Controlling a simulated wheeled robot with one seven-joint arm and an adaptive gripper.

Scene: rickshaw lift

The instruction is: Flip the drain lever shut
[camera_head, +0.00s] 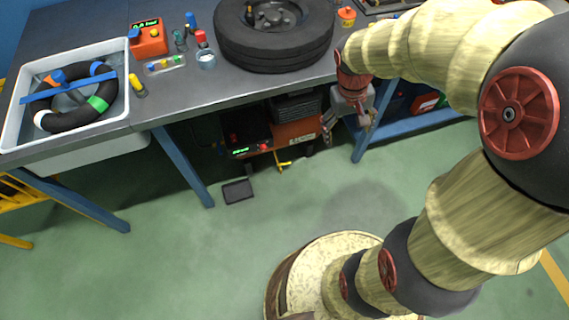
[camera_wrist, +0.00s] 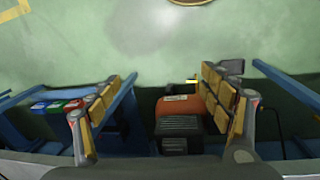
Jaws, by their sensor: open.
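A small yellow lever-like part (camera_head: 283,166) sticks out low at the front of the orange and black machine (camera_head: 292,131) under the bench. It fits the drain lever, but its position is too small to read. A bit of yellow (camera_wrist: 191,81) shows beside the machine's orange body (camera_wrist: 178,106) in the wrist view. My gripper (camera_head: 347,124) points down in front of the bench edge, right of the machine and apart from the lever. The right finger hides part of the machine.
The grey bench (camera_head: 100,50) carries a large tire (camera_head: 274,45), a white basin (camera_head: 125,95) and small items. Blue bench legs (camera_head: 184,168) stand on both sides of the machine. A dark tray (camera_head: 238,191) lies on the green floor.

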